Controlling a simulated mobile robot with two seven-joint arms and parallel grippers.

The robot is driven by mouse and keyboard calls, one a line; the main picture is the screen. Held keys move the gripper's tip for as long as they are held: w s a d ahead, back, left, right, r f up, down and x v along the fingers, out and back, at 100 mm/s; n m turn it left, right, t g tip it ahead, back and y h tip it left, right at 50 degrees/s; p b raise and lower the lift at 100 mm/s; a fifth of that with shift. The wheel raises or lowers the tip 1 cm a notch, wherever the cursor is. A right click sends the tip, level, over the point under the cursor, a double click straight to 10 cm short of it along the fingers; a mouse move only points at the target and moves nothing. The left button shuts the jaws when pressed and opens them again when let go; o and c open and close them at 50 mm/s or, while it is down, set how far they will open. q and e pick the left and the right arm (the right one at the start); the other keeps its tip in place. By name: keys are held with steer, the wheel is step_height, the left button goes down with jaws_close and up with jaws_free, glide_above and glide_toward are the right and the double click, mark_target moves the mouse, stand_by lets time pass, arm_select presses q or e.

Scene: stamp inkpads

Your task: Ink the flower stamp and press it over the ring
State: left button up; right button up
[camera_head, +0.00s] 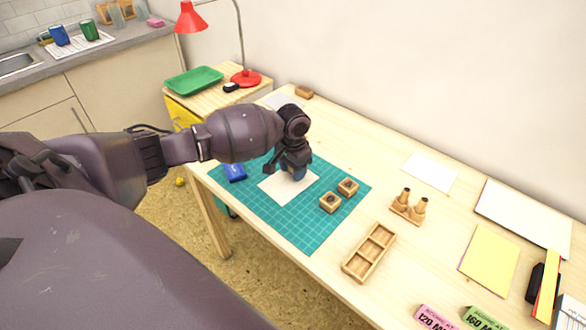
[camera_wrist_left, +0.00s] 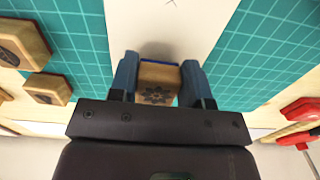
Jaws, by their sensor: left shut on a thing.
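My left gripper (camera_head: 294,172) is over the cream paper (camera_head: 275,189) on the green mat. In the left wrist view, its blue fingers (camera_wrist_left: 160,78) are shut on a wooden stamp block (camera_wrist_left: 159,72) with a dark flower on its upper face. A thin blue edge shows along the block's far lower side. The paper (camera_wrist_left: 165,25) lies below, with a small faint mark near the frame's top. No ring can be made out. A blue inkpad (camera_head: 235,172) lies left of the paper. I cannot tell whether the stamp touches the paper. My right gripper is not in view.
Two other stamp blocks (camera_head: 330,203) (camera_head: 348,187) stand on the mat (camera_head: 308,232), right of the paper. A wooden compartment tray (camera_head: 369,253) and a holder with wooden pegs (camera_head: 409,207) stand farther right.

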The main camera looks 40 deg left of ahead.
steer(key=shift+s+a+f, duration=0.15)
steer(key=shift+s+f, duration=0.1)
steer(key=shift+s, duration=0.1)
arm_select(q)
steer(key=shift+f, duration=0.25)
steer(key=shift+f, duration=0.15)
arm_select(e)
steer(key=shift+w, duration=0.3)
arm_select(q)
steer(key=shift+f, duration=0.25)
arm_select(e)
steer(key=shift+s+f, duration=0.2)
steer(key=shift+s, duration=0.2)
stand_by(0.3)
arm_select(q)
steer(key=shift+r, duration=0.1)
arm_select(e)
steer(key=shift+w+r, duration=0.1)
arm_select(q)
steer(key=shift+r+p, duration=0.3)
steer(key=shift+r, duration=0.15)
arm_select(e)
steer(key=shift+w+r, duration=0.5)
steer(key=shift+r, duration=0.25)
arm_select(q)
steer(key=shift+r, duration=0.1)
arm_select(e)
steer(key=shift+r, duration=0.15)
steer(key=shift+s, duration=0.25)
